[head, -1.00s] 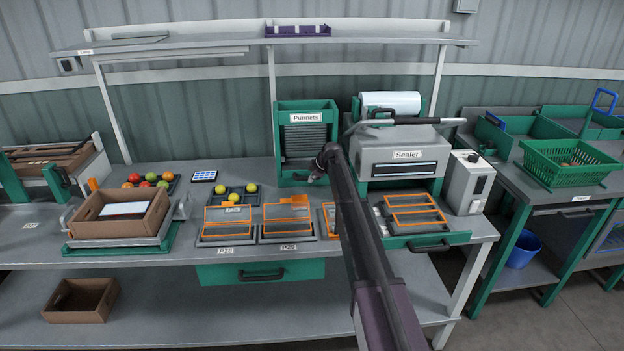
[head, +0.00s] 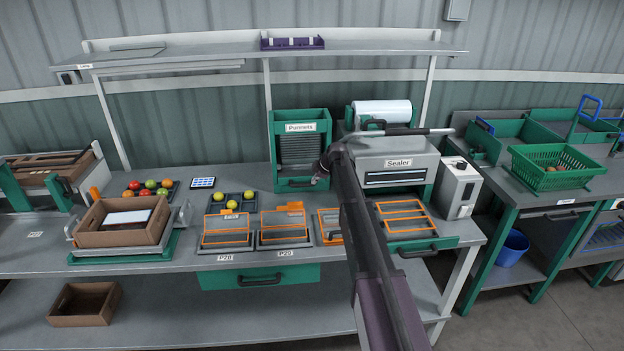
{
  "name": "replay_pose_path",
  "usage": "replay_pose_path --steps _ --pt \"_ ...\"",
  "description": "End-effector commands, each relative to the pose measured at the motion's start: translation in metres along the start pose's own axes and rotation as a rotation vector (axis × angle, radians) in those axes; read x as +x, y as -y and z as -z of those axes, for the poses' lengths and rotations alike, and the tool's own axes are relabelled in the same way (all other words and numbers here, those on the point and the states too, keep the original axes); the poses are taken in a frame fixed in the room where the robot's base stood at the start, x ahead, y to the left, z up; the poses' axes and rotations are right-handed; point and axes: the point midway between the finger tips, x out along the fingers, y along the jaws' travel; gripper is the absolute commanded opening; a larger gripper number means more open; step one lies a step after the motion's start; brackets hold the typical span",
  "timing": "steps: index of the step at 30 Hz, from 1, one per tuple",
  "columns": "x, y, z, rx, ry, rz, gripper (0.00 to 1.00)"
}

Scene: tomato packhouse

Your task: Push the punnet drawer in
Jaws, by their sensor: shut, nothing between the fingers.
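A green-fronted drawer (head: 451,243) with a black handle stands out in front of the grey sealer (head: 398,178). Orange-framed pieces lie on it, and my arm hides its left part. A second green drawer front (head: 225,279) with a black handle sits under the bench, below the P20 labels. No label marks either as the punnet drawer. My gripper (head: 317,181) is small and dark, in front of the lower right of the green Punnets dispenser (head: 300,114). It is shut and empty, above the bench, left of the sealer and apart from both drawers.
Orange-framed trays (head: 226,243) line the bench's front edge left of my arm. A grey control box (head: 459,190) is right of the sealer. A green basket (head: 562,178) is on the right table.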

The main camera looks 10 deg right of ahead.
Motion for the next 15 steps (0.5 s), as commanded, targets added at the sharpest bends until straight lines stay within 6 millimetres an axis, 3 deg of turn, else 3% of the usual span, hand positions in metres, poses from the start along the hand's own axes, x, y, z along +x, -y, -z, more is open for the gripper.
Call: replay_pose_path --steps 6,15 --pt "-0.020 -0.001 0.001 0.001 0.000 0.000 0.00" --pt "-0.025 0.000 0.000 0.001 0.000 0.000 0.00"
